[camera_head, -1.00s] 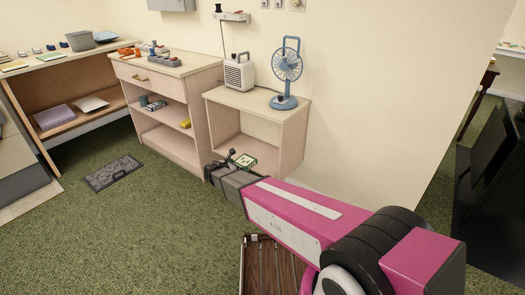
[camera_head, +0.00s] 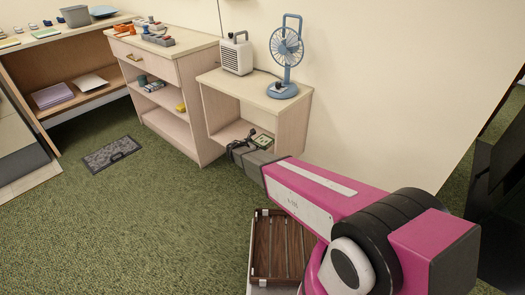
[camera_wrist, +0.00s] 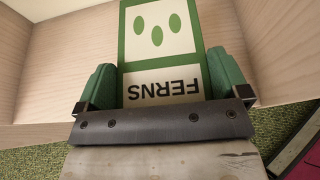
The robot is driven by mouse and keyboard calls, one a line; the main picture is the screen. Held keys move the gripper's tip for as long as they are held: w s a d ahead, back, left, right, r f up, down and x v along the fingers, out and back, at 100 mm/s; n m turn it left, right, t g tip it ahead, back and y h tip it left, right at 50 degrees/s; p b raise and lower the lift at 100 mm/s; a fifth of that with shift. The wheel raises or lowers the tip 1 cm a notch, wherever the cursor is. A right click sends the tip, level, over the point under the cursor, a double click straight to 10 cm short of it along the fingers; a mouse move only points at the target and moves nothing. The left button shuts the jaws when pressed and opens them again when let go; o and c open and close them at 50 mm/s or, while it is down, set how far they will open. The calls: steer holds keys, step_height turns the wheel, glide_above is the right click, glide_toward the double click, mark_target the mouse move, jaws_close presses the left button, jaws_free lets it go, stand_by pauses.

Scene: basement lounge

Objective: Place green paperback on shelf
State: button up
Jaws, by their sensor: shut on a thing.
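The green paperback (camera_wrist: 161,32) has a cream cover with green leaf shapes and the word FERNS, upside down in the wrist view. My gripper (camera_wrist: 162,85) is shut on its near end, with one green finger pad on each side. In the head view the book (camera_head: 263,141) shows at the mouth of the open compartment of the small wooden shelf unit (camera_head: 216,105). Pale wood walls (camera_wrist: 268,50) surround the book in the wrist view. My gripper (camera_head: 246,146) is at the front of this compartment. Whether the book touches the compartment's floor cannot be told.
A blue fan (camera_head: 286,58) and a white heater-like box (camera_head: 236,53) stand on the unit's top. A taller cabinet (camera_head: 170,90) with small items adjoins at left. A dark floor mat (camera_head: 111,153) lies on green carpet. A dark object (camera_head: 500,190) stands at right.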

steer(key=x, duration=0.4)
steer(key=f+x, duration=0.1)
steer(key=x, duration=0.1)
steer(key=shift+s+d+f, duration=0.1)
steer(key=shift+s+d, duration=0.05)
steer(key=shift+s, duration=0.05)
steer(key=shift+f, duration=1.95)
steer(key=shift+f, duration=0.15)
steer(key=o, duration=0.7)
steer(key=shift+c, duration=0.2)
steer(key=shift+s+r, duration=0.3)
steer(key=v, duration=1.1)
steer(key=shift+a, duration=0.25)
steer(key=shift+r, duration=0.15)
